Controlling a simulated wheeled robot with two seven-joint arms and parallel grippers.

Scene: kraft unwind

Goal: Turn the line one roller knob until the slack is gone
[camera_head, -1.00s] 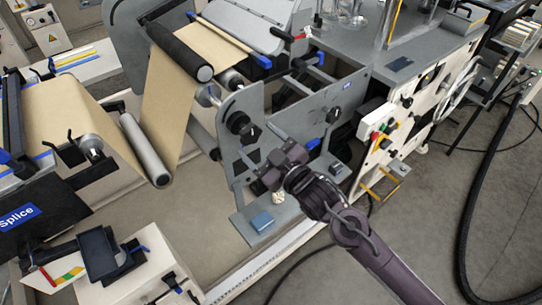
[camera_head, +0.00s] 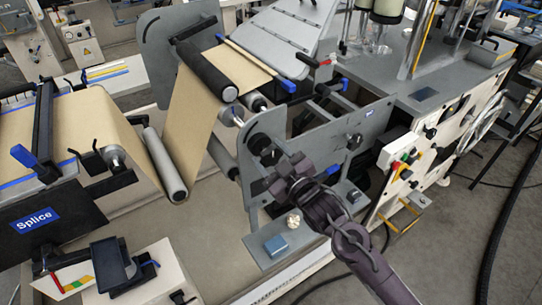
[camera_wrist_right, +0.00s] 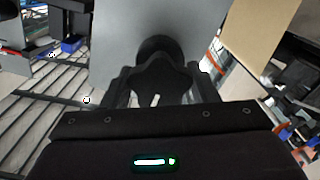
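The dark knob (camera_head: 260,143) is on the grey upright side plate (camera_head: 253,178) beside the rollers. My right gripper (camera_head: 280,170) is right at it, partly covering it. In the right wrist view the dark lobed knob (camera_wrist_right: 158,80) sits between my two spread fingers (camera_wrist_right: 160,92); firm contact is not clear. The brown kraft web (camera_head: 192,115) runs down from the black upper roller (camera_head: 207,70) to the grey lower roller (camera_head: 165,165). More web (camera_head: 95,122) lies to the left. My left gripper is out of view.
A splice table (camera_head: 45,220) with a blue label stands at left. Open floor (camera_head: 445,230) lies at lower right.

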